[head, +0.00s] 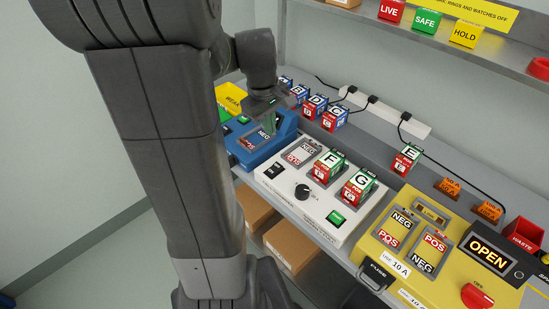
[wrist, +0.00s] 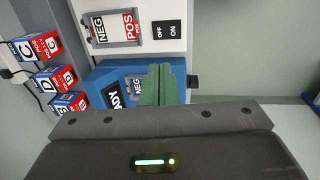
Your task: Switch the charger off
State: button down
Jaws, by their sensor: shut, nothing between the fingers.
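A white unit (head: 318,212) stands on the bench, with a black OFF/ON rocker switch (head: 272,172), a round black dial (head: 302,191) and a green label (head: 336,217). The switch also shows in the wrist view (wrist: 168,31), marked OFF and ON; I cannot tell which side is pressed. Blocks F (head: 329,166) and G (head: 358,188) stand in two of its bays; the bay nearest the switch (head: 302,152) is empty. My gripper (head: 270,124), with green fingers shut and empty, is over the blue unit (head: 253,147), left of the white unit. The fingers also show in the wrist view (wrist: 162,85), covering part of the blue unit.
Several lettered blocks (head: 334,117) stand behind the units by a white power strip (head: 384,112). Block E (head: 405,159) stands farther right. A yellow unit (head: 385,270) with a red knob (head: 477,296) is at the right. A shelf (head: 420,42) hangs above.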

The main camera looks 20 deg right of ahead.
aim_at(276, 165)
jog(key=shift+f, duration=0.1)
jog(key=f, duration=0.4)
jog(key=d+f, duration=0.1)
jog(key=f, duration=0.8)
jog(key=shift+w+d+f, duration=0.35)
jog(key=shift+d, duration=0.05)
jog(key=shift+p, duration=0.5)
